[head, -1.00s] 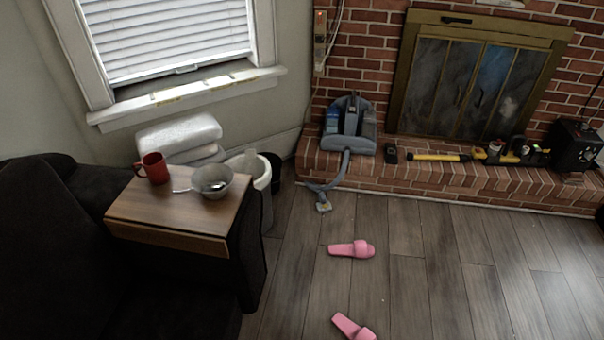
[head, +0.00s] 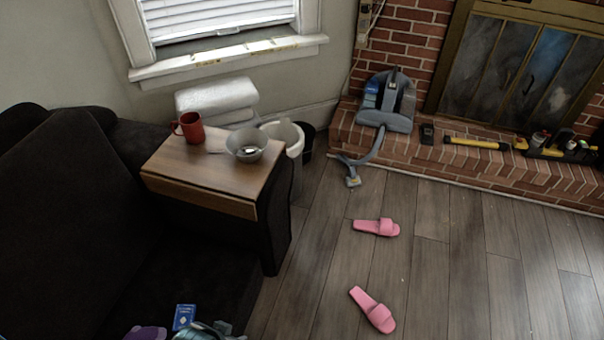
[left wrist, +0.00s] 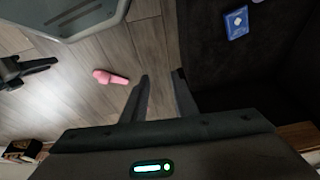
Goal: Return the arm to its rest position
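My left gripper (left wrist: 162,76) shows in the left wrist view. Its two dark fingers are apart with nothing between them, above the wood floor beside the dark sofa.
The dark sofa (head: 90,220) carries a blue pack (head: 184,316). A wooden side table (head: 190,165) holds a red mug (head: 190,127) and a bowl (head: 246,146). A vacuum (head: 388,100) stands on the brick hearth.

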